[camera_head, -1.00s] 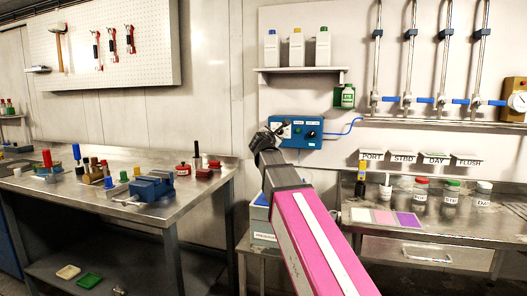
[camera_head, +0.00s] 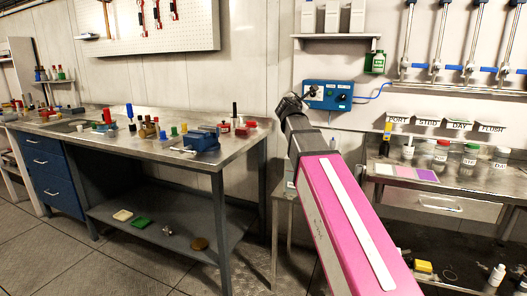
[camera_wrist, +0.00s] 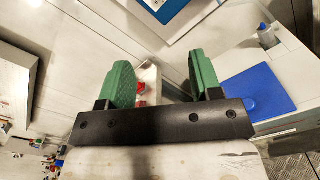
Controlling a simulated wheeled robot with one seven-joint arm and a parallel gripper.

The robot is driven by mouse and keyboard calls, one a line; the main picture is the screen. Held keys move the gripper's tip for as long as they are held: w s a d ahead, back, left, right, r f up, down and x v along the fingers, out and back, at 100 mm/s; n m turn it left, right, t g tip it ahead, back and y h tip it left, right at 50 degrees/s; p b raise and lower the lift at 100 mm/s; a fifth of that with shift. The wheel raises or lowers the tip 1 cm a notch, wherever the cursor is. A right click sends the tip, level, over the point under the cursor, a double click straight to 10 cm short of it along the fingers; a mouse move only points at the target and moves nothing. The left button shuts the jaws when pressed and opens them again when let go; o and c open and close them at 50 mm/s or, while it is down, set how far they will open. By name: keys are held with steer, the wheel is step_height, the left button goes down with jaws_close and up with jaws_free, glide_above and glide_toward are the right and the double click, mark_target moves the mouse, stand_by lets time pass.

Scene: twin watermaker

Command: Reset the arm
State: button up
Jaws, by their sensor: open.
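My gripper (camera_wrist: 158,85) shows in the wrist view with its two green fingers spread apart and nothing between them. In the head view my pink arm reaches up from the lower right, and its dark end with the gripper (camera_head: 290,102) is in front of the wall, just left of the blue control box (camera_head: 328,94). The fingers are too small there to make out. I cannot tell whether the gripper touches the box.
A steel workbench (camera_head: 90,133) with several tools and a blue vise (camera_head: 201,141) stands at the left. A steel counter (camera_head: 455,182) with jars and colour cards is at the right. Floor (camera_head: 60,255) is clear at the lower left.

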steer(key=s+d+f+m+g+y, duration=0.1)
steer(key=s+d+f+m+g, duration=0.2)
steer(key=f, duration=0.8)
steer(key=s+d+f+m+g, duration=0.1)
steer(key=s+f+m+g, duration=0.3)
steer(key=f, duration=0.7)
steer(key=s+d+f+m+g+y, duration=0.15)
steer(key=f+m, duration=0.35)
steer(key=f, duration=0.6)
steer(key=s+a+f+m+g+y, duration=0.1)
steer(key=s+f+m+g+y, duration=0.3)
steer(key=s+f, duration=1.5)
step_height(320, 180, down, 4)
steer(key=m+g, duration=0.4)
steer(key=m, duration=0.4)
steer(key=shift+s+a, duration=0.25)
steer(key=shift+s, duration=0.15)
steer(key=shift+r+y, duration=0.1)
steer(key=shift+y, duration=0.15)
